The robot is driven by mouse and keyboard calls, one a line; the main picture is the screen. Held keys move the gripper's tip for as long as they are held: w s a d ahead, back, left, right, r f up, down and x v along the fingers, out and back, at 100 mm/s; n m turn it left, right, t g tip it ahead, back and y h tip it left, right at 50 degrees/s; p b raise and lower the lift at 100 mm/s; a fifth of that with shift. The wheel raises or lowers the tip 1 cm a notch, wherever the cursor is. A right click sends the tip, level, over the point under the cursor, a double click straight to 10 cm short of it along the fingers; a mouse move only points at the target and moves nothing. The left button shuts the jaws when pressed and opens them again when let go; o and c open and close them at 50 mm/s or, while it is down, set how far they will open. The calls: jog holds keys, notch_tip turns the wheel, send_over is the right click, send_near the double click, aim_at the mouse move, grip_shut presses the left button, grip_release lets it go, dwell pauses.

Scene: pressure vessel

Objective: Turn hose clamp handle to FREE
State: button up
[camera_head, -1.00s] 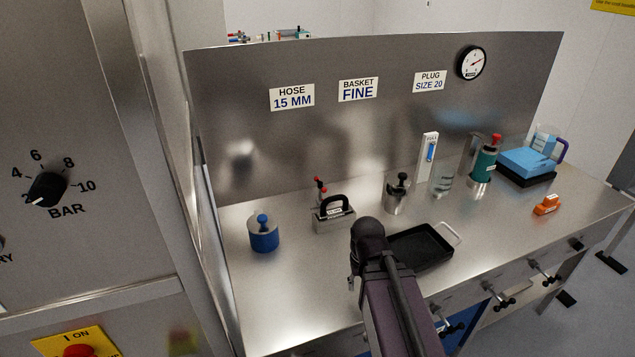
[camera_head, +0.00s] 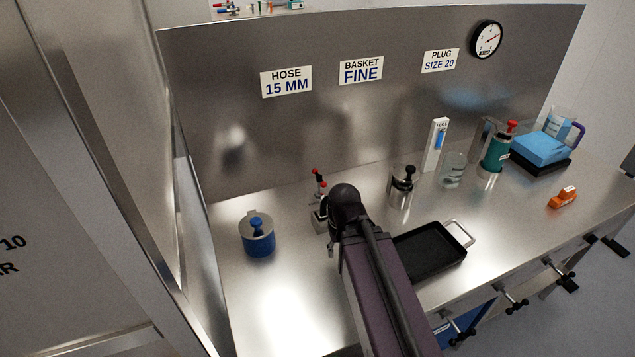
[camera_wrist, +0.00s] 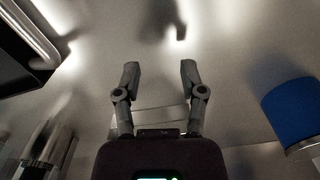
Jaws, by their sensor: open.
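No label reading FREE is legible, and I cannot tell for certain which part is the hose clamp handle. A small stand with red-tipped levers (camera_head: 318,183) stands on the bench below the HOSE 15 MM sign (camera_head: 286,81). In front of it is a metal block (camera_head: 318,219), mostly hidden behind my arm. My gripper (camera_wrist: 158,75) is open and empty in the wrist view, with bare metal surface between and beyond its fingers.
A blue canister (camera_head: 257,236) stands left of my arm; it also shows in the wrist view (camera_wrist: 292,112). A black tray (camera_head: 428,251) lies to the right, with a steel pot (camera_head: 401,188) behind it. The bench front left is clear.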

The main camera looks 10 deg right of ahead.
jog(key=shift+w, duration=0.1)
dwell(0.3)
jog(key=w+r+n+p, duration=0.3)
jog(key=w+r+p, duration=0.8)
jog(key=w, duration=0.1)
notch_tip(320, 180, up, 3)
jog(key=n+p, duration=0.3)
jog(key=n, duration=0.1)
send_over(319, 193)
jog(key=shift+w+d+f, duration=0.1)
jog(key=shift+w+f, duration=0.1)
jog(key=shift+w, duration=0.15)
jog(key=shift+f+b, duration=0.15)
jog(key=shift+b, duration=0.15)
notch_tip(319, 193, down, 13)
jog(key=b, duration=1.3)
jog(key=shift+f, duration=0.2)
jog(key=shift+b, duration=0.3)
